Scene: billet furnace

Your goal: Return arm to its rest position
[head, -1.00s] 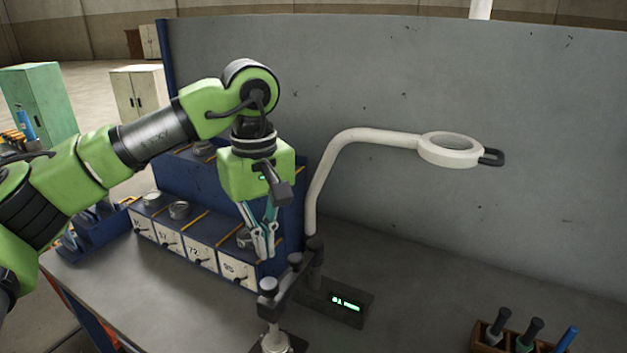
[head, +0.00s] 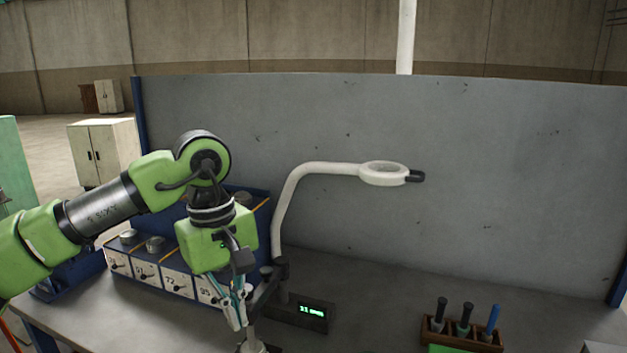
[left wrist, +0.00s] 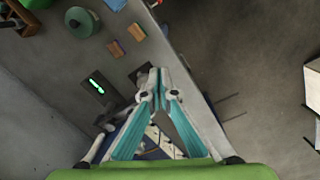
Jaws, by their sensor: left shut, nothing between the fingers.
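My left arm comes in from the left in the head view. Its gripper (head: 238,318) points down over the bench, in front of the numbered blue drawer unit (head: 262,208) and left of the small display box (head: 311,315). In the left wrist view the two fingers (left wrist: 154,80) meet at their tips, shut with nothing between them. The bench edge and the floor show beyond them. My right gripper is in neither view.
A white ring lamp (head: 384,173) on a curved arm rises beside the gripper. A wooden rack (head: 462,338) with several handled tools stands at the right. A grey panel (head: 450,170) closes off the back. The bench between lamp and rack is mostly clear.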

